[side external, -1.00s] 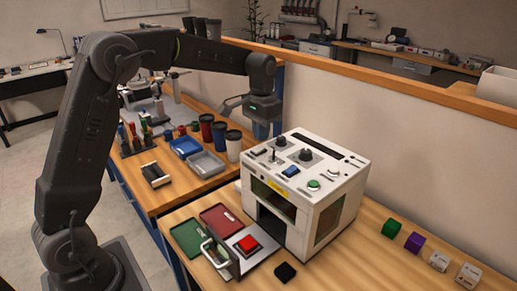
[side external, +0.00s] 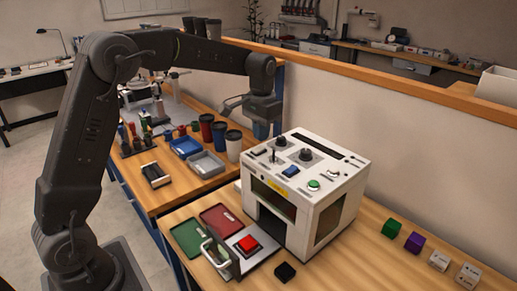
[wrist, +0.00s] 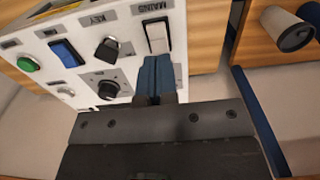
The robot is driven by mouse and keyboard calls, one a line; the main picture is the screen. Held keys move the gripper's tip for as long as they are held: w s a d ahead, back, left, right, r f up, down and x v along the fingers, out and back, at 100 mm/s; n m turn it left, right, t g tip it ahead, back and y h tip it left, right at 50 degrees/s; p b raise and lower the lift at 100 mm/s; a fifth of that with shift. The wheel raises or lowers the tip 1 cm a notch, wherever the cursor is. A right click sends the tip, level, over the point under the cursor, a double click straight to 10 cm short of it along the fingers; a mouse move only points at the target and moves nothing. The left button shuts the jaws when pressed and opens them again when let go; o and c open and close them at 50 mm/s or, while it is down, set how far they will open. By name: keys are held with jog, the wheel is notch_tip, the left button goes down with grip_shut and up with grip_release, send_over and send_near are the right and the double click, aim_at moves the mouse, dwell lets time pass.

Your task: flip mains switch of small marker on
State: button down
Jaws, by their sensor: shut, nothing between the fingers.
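The small marker (side external: 329,213) is a white box with controls on its sloped top. Its mains switch (wrist: 157,38) is a white rocker in a dark frame, beside the label MAINS, in the wrist view. It is small in the side view (side external: 258,152); I cannot tell its position. My gripper (wrist: 157,75) is shut and empty. In the wrist view its blue fingertips overlap the lower end of the switch; I cannot tell whether they touch it.
A key switch (wrist: 107,49), blue rocker (wrist: 65,51), green button (wrist: 28,64) and black dial (wrist: 107,87) are near the mains switch. Cups (side external: 233,146) and trays (side external: 206,164) stand left of the marker.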

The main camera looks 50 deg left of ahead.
aim_at(261, 147)
jog(key=shift+f, duration=1.4)
dwell(0.9)
jog(key=shift+r, duration=3.55)
jog(key=shift+s+r, duration=0.1)
jog(key=s+d+r+t, duration=0.2)
jog(key=s+d, duration=0.1)
jog(key=s, duration=0.4)
jog(key=s+d+r+t, duration=0.1)
jog(key=s+d+r, duration=0.15)
jog(key=s, duration=0.45)
jog(key=s+d+f+t, duration=0.1)
jog(key=s+f, duration=0.1)
jog(key=s, duration=0.4)
jog(key=s+d+f+t, duration=0.1)
jog(key=s+f, duration=0.1)
jog(key=s, duration=0.5)
jog(key=shift+s+f+t, duration=0.3)
jog(key=shift+f, duration=0.1)
